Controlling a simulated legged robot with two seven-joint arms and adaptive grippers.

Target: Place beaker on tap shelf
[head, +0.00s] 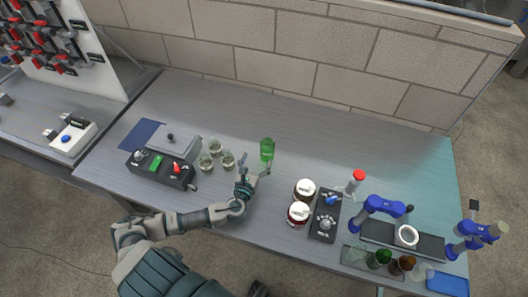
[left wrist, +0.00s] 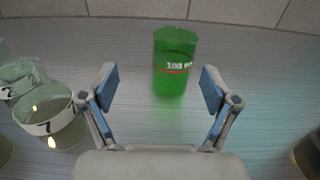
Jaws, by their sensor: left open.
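A green beaker (head: 267,149) stands upright on the grey bench, left of the jars. In the left wrist view the green beaker (left wrist: 175,60) has a "100 ml" mark with a red line. My left gripper (head: 257,174) is open and empty, low over the bench on the near side of the beaker. In the left wrist view the beaker stands apart, ahead of the spread fingers (left wrist: 158,80) and slightly right of centre between them. I cannot tell for sure which thing is the tap shelf. My right gripper is not in view.
Several clear cups (head: 215,150) stand left of the beaker, beside a black control box (head: 160,170). Two jars (head: 299,212), a black box (head: 325,215), a red-capped bottle (head: 354,182) and blue jointed devices (head: 380,208) stand right. The bench behind the beaker is clear up to the wall.

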